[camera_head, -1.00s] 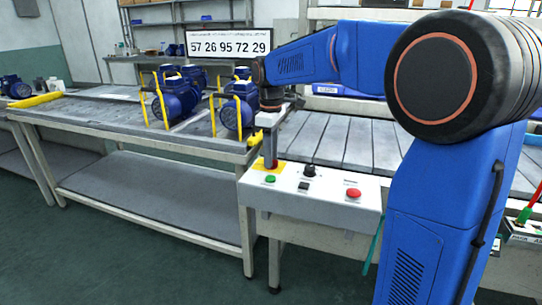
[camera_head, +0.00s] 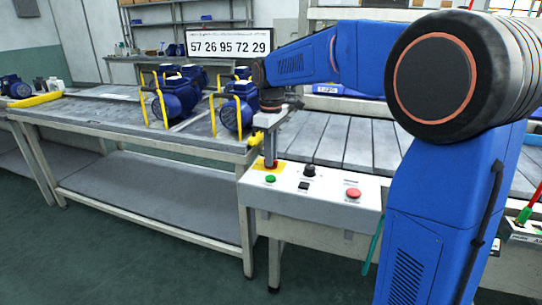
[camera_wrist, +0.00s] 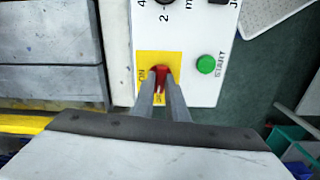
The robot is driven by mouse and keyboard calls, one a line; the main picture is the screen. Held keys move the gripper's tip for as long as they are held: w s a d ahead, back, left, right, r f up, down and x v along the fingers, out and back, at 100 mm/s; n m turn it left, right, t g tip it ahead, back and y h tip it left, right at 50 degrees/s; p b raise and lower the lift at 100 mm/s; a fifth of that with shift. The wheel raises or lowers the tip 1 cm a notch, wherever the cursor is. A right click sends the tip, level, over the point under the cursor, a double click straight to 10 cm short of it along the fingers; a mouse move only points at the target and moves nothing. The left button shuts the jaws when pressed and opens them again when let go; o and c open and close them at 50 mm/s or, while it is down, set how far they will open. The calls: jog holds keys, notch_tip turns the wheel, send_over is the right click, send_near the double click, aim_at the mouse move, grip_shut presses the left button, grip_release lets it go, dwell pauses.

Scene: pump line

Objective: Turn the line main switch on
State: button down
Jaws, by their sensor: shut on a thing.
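The line main switch is a red handle on a yellow plate at the left end of the white control panel. In the head view the red handle (camera_head: 271,164) sits under my gripper (camera_head: 270,160), which points straight down. In the wrist view the red handle (camera_wrist: 160,74) stands between the two fingertips of my gripper (camera_wrist: 161,80), and the fingers are shut on it. The yellow plate (camera_wrist: 173,58) carries lettering near the fingers; only part of it can be read. The fingers hide part of the handle.
The panel (camera_head: 330,191) also bears a green START button (camera_head: 270,179), a black knob (camera_head: 309,171) and a red button (camera_head: 353,193). Blue pumps (camera_head: 177,98) with yellow handles stand on the bench behind. A number display (camera_head: 230,43) hangs behind them.

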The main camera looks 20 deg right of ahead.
jog(key=m, duration=0.8)
jog(key=shift+m, duration=0.4)
jog(key=m, duration=0.4)
jog(key=shift+m, duration=1.9)
jog(key=c, duration=1.8)
grip_release()
jog(key=shift+o, duration=0.2)
notch_tip(320, 180, up, 17)
jog(key=shift+r, duration=0.2)
